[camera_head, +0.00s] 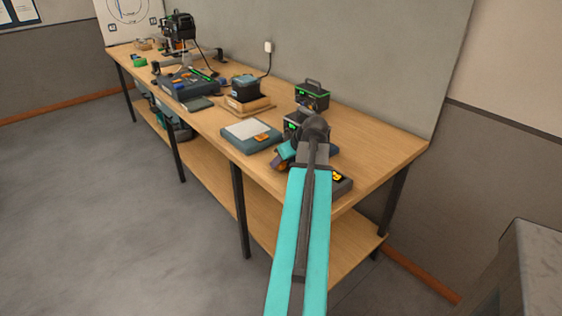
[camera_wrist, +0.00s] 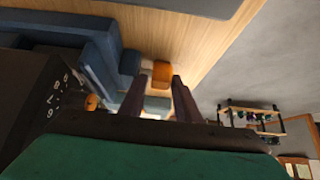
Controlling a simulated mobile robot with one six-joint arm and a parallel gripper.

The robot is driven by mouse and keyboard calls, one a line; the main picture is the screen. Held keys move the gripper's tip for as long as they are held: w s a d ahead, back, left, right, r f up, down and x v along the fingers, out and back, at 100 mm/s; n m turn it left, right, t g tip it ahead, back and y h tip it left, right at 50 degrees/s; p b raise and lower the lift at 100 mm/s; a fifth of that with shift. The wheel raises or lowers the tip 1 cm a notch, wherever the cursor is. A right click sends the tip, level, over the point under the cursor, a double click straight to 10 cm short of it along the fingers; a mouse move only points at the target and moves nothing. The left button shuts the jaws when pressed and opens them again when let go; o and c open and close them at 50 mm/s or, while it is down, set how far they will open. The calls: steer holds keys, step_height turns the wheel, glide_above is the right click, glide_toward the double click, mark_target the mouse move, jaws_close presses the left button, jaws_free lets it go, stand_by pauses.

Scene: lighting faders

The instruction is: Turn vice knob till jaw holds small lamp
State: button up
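My gripper (camera_wrist: 162,80) shows two dark fingers in the wrist view, apart with a clear gap. An orange block (camera_wrist: 162,73) shows beyond the fingertips; I see no clear contact with it. A blue stepped body (camera_wrist: 97,45), perhaps part of the vice, stands left of the fingers. Blue and pale parts show behind the gap. In the head view my teal arm reaches over the bench's near end and hides much there. I cannot pick out the vice knob, its jaw or the small lamp with certainty.
The wooden bench (camera_head: 372,150) runs along the wall. A blue-grey case (camera_head: 248,132) with a pale top, a black box (camera_head: 312,95) with a handle and green lights, and a dark box with yellow marks (camera_head: 341,180) surround my arm's end. The bench's right end is clear.

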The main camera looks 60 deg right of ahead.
steer(key=shift+g+p, duration=0.3)
steer(key=shift+p, duration=0.25)
steer(key=g+p, duration=0.1)
steer(key=g+y+p, duration=0.1)
steer(key=p, duration=0.1)
steer(key=shift+w+d+r+p, duration=0.1)
steer(key=shift+w+d+p, duration=0.05)
steer(key=shift+w+p, duration=0.15)
steer(key=shift+w+f+g+y+p, duration=0.15)
steer(key=shift+g+y+p, duration=0.2)
steer(key=shift+g+p, duration=0.65)
steer(key=shift+w+f+g+y+p, duration=0.15)
steer(key=shift+g+y+p, duration=0.2)
steer(key=shift+g+p, duration=0.6)
steer(key=shift+r+g+b, duration=0.35)
steer(key=shift+b, duration=0.05)
step_height(320, 180, up, 13)
steer(key=b, duration=0.2)
steer(key=w+a+f+b, duration=0.1)
steer(key=w+a+f, duration=0.3)
steer(key=a+f, duration=0.4)
steer(key=w+a+f+n+g+b, duration=0.1)
steer(key=w+a+f, duration=0.3)
steer(key=a+f, duration=0.4)
steer(key=w+a+f+y+b, duration=0.1)
steer(key=w+a+f, duration=0.3)
steer(key=a+f, duration=0.4)
steer(key=shift+w+a+f+n+g, duration=0.15)
steer(key=shift+a+f+n+g, duration=0.2)
steer(key=shift+f, duration=3.5)
